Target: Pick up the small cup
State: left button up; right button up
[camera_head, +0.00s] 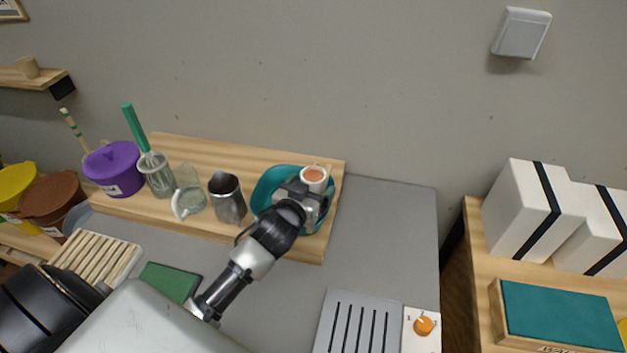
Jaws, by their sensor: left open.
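The small cup (314,177), white with an orange-brown inside, shows at the far edge of a teal bowl (262,187). The bowl sits on the right part of a wooden board (165,150). My left gripper (304,190) is over the bowl, right in front of the cup, and hides its lower part. The jaws are open. I cannot tell whether the fingers touch the cup or stand around it. My right gripper is not in view.
Left of the bowl stand a metal tumbler (229,199), a glass mug (190,192), a green-handled whisk (140,140) and a purple pot (113,167). A slotted grey plate (357,325) with an orange knob (424,325) lies front right. The grey top right of the board is clear.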

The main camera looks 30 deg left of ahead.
pick_arm(q)
jog(key=shift+w+f, duration=0.1)
jog(key=shift+w, duration=0.35)
jog(key=shift+s, duration=0.1)
jog(key=shift+c, duration=0.3)
jog(key=c, duration=1)
jog(key=shift+c, duration=0.2)
jog(key=shift+s, duration=0.1)
